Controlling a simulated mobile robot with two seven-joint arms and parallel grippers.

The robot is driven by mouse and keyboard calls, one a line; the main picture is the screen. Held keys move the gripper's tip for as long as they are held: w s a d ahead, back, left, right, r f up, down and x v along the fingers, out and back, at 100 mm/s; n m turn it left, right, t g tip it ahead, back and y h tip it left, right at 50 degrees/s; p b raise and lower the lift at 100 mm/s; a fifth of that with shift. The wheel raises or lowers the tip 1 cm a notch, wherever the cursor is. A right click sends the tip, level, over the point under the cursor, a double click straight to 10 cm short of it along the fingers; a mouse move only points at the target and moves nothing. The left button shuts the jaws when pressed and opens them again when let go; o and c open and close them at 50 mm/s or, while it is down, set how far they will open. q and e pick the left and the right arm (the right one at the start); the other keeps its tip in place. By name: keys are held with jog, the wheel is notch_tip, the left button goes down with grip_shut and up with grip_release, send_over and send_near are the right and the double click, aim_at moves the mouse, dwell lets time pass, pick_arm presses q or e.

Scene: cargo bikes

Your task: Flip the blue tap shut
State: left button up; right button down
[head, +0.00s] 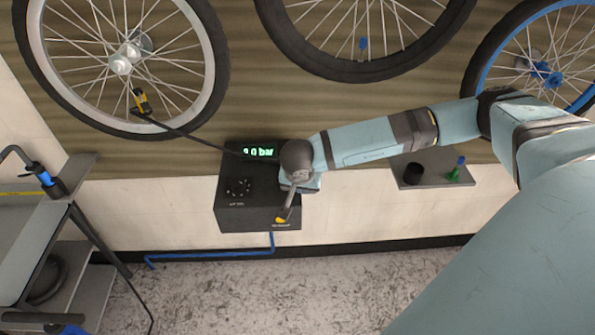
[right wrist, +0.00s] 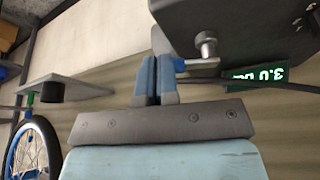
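The blue tap (right wrist: 195,64) shows in the right wrist view as a short blue lever by a silver fitting on the underside of a dark box. In the head view the tap is hidden behind my right gripper and wrist. The black box (head: 228,212), with a green lit pressure display (head: 259,152), is fixed to the wall. My right gripper (right wrist: 156,65) is at the box, fingers together with nothing seen between them. The right finger is right beside the lever's end; I cannot tell whether they touch. In the head view this gripper (head: 287,203) is in front of the box's right side. My left gripper is not in view.
A small wall shelf (head: 432,168) holds a black cup (head: 413,173) and a green and blue item (head: 456,169). Several bike wheels hang above. A black hose (head: 190,134) runs up-left from the box. A blue pipe (head: 215,254) runs below it. A bench (head: 30,240) stands left.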

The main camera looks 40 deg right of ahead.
pick_arm(q)
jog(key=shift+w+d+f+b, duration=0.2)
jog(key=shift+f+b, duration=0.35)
jog(key=shift+b, duration=0.25)
pick_arm(e)
jog(key=shift+w+d+f, duration=0.15)
jog(key=shift+w+d, duration=0.1)
jog(key=shift+d, duration=0.65)
jog(key=shift+a, duration=0.1)
